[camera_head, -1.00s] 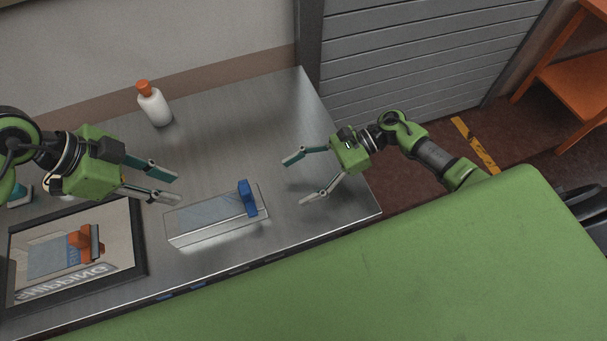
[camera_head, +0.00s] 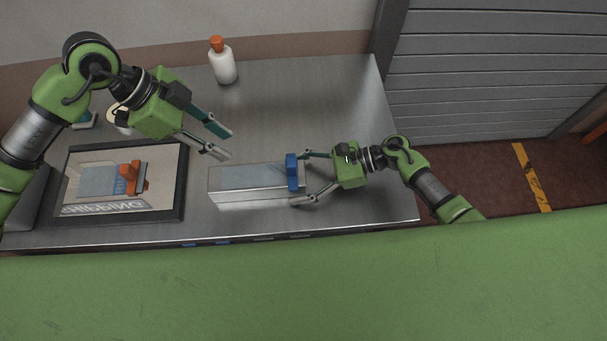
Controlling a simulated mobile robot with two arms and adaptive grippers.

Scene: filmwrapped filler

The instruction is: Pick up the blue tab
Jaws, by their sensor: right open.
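The blue tab (camera_head: 292,172) stands upright at the right end of a long, clear-topped box (camera_head: 245,182) on the metal table. My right gripper (camera_head: 298,178) is open and comes in from the right. Its two fingers reach toward the tab, one near its far end and one near its near end. I cannot tell whether they touch it. My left gripper (camera_head: 228,145) is open and empty, above the table just beyond the box's left part.
A white bottle with an orange cap (camera_head: 223,62) stands at the back of the metal table (camera_head: 310,100). A framed picture (camera_head: 183,190) lies at the left. The table's back right is clear. A grey shutter (camera_head: 480,80) is behind the right side.

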